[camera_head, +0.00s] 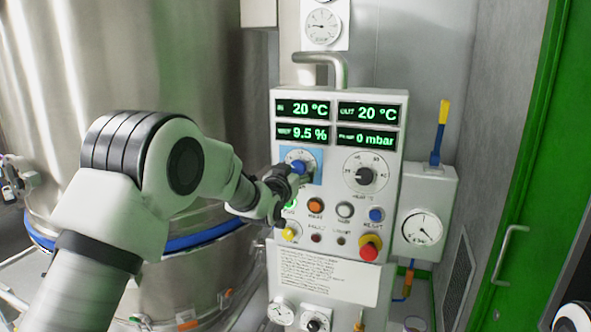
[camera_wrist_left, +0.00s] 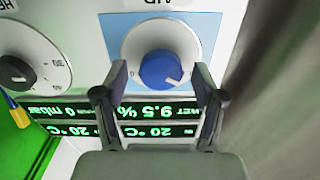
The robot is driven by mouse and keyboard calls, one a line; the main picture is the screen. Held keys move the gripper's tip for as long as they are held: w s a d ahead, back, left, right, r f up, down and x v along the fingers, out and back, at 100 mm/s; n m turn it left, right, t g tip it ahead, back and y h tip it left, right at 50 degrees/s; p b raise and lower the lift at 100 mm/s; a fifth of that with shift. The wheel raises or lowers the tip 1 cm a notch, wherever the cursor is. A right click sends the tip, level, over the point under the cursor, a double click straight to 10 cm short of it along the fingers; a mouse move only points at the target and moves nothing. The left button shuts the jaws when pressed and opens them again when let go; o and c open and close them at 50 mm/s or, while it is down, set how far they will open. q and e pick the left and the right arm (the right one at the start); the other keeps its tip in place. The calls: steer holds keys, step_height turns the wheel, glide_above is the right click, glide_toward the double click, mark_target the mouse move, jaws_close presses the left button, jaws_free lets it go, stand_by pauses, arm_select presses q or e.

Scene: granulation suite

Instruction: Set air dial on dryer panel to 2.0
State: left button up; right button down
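The dryer panel (camera_head: 335,203) is a white box with green readouts, knobs and buttons. Its air dial is a blue knob (camera_head: 297,166) on a white disc with a light-blue backing, at upper left. In the left wrist view, which is upside down, the blue knob (camera_wrist_left: 160,68) has a white mark at its lower right; the scale numbers are not readable. My left gripper (camera_head: 290,176) is at the dial and partly covers it. In the wrist view my left gripper (camera_wrist_left: 161,78) is open, one finger on each side of the knob, with visible gaps.
A black heat knob (camera_head: 366,176) is right of the air dial. Below are an orange button (camera_head: 315,205) and a red emergency stop (camera_head: 369,247). A gauge box (camera_head: 425,225) is to the right. A steel vessel (camera_head: 215,70) is at left.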

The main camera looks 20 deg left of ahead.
arm_select(q)
steer(key=c, duration=1)
steer(key=shift+f, duration=0.1)
steer(key=shift+f+m+b, duration=0.2)
steer(key=shift+m+b, duration=1.1)
steer(key=shift+b, duration=0.05)
steer(key=m+b, duration=0.2)
steer(key=shift+m, duration=0.3)
steer(key=m+b, duration=0.3)
steer(key=m, duration=0.1)
steer(key=shift+r+m+b, duration=0.15)
steer(key=shift+m+b, duration=0.45)
steer(key=shift+m, duration=0.7)
